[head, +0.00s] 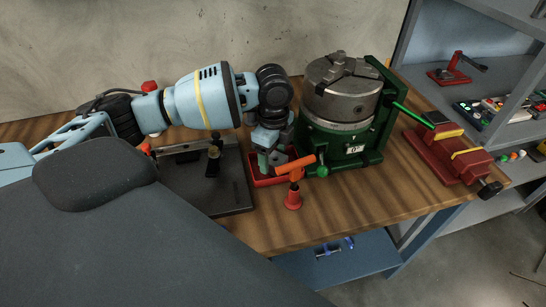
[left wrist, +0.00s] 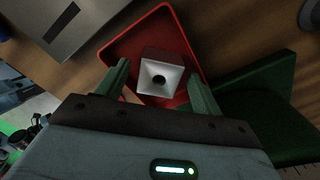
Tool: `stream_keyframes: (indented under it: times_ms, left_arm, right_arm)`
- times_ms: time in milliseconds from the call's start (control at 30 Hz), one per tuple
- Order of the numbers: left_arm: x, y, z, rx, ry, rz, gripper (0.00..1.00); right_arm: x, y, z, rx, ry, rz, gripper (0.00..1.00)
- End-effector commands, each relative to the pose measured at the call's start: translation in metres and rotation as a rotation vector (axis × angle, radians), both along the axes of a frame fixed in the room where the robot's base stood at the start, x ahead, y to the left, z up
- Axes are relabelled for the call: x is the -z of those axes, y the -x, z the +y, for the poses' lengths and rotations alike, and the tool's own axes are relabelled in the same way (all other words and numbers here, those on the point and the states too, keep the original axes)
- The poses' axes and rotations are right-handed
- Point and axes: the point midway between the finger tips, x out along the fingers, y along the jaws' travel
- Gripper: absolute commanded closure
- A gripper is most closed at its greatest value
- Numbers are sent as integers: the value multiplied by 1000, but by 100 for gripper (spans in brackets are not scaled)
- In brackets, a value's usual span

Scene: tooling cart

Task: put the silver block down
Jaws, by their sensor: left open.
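The silver block (left wrist: 165,68), with a dark round hole in its face, sits in a red tray (left wrist: 128,38) in the left wrist view. My left gripper (left wrist: 158,72) is open, with one finger on each side of the block; whether they touch it I cannot tell. In the head view my left gripper (head: 270,158) points down over the red tray (head: 256,183) on the bench, and the block is hidden or too small to tell there. My right gripper is not in view.
A green rotary table with a grey chuck (head: 342,92) stands just right of the tray. A dark plate (head: 205,190) lies to its left. An orange-handled tool (head: 293,200) stands in front. A red vise (head: 448,150) is at the bench's right end.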

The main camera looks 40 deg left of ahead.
Motion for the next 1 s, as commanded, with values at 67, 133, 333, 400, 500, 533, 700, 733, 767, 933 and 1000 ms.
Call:
stream_keyframes:
  times_ms: [67,133,333,400,500,533,700,733,767,933,1000]
  left_arm:
    - [-19,-1,0,0,0,-8,33]
    - [-34,-1,0,0,0,-9,33]
    - [-73,-1,0,1,1,-7,33]
    - [-84,-1,0,1,2,-6,33]
    - [-95,-1,0,0,1,-6,33]
    - [-98,-1,0,1,1,-5,33]
    - [-105,0,0,1,0,-1,33]
    - [-105,0,0,1,1,-1,33]
    - [-105,0,0,1,1,-1,33]
    - [-105,0,0,1,1,-1,33]
    - [-105,0,0,1,1,-1,33]
  right_arm:
    - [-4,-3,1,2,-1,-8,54]
    - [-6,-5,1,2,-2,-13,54]
    - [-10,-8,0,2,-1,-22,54]
    - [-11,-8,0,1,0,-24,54]
    - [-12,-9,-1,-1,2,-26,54]
    - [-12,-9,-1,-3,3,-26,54]
    - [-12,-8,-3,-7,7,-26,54]
    - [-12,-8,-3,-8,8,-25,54]
    - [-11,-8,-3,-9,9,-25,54]
    - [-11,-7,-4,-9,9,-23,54]
    - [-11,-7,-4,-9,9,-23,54]
